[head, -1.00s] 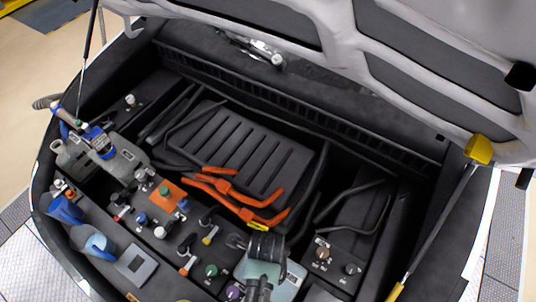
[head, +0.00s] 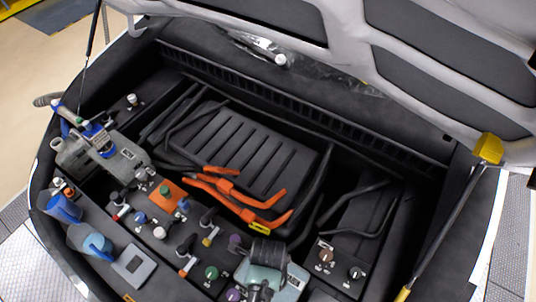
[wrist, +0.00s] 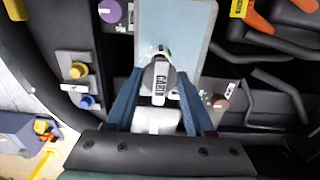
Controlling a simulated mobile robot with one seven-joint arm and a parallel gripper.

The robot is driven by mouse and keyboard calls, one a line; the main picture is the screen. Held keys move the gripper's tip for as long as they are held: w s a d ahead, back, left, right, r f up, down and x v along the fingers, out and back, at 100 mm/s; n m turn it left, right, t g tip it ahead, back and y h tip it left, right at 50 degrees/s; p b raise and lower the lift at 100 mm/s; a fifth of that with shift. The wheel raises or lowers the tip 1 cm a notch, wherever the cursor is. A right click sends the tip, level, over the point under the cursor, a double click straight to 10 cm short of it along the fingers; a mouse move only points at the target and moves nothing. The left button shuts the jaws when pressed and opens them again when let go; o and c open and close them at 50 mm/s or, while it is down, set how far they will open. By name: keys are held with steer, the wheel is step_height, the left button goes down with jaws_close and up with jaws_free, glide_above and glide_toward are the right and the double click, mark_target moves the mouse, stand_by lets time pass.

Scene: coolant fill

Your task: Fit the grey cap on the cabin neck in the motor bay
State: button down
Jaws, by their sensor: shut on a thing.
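In the wrist view my gripper (wrist: 158,76) has its two blue fingers closed on the sides of the grey cap (wrist: 157,84), which carries a white label reading roughly "CABIN". The cap is over a pale blue-grey plate (wrist: 192,28). The cap hides what lies under it, so I cannot tell whether it sits on the cabin neck. In the head view my dark, ribbed wrist stands over the front of the motor bay, above the pale plate (head: 292,284), and hides the fingers and the cap.
A purple cap (wrist: 111,12) is close by at the upper left. Yellow (wrist: 77,70) and blue (wrist: 87,102) caps stand to the left. Orange cables (head: 238,193) lie behind the gripper. A brown cap (head: 325,256) is to the right. The raised hood (head: 440,60) hangs overhead.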

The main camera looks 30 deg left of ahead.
steer(key=shift+f+b, duration=0.4)
steer(key=shift+f, duration=0.55)
steer(key=shift+p, duration=0.6)
stand_by(0.9)
steer(key=shift+f+b, duration=1.1)
steer(key=shift+f, duration=0.35)
steer(key=shift+c, duration=1)
jaws_free()
steer(key=shift+r, duration=0.15)
step_height(320, 180, up, 13)
steer(key=shift+f+b, duration=0.1)
steer(key=shift+b, duration=0.65)
steer(key=shift+o, duration=0.2)
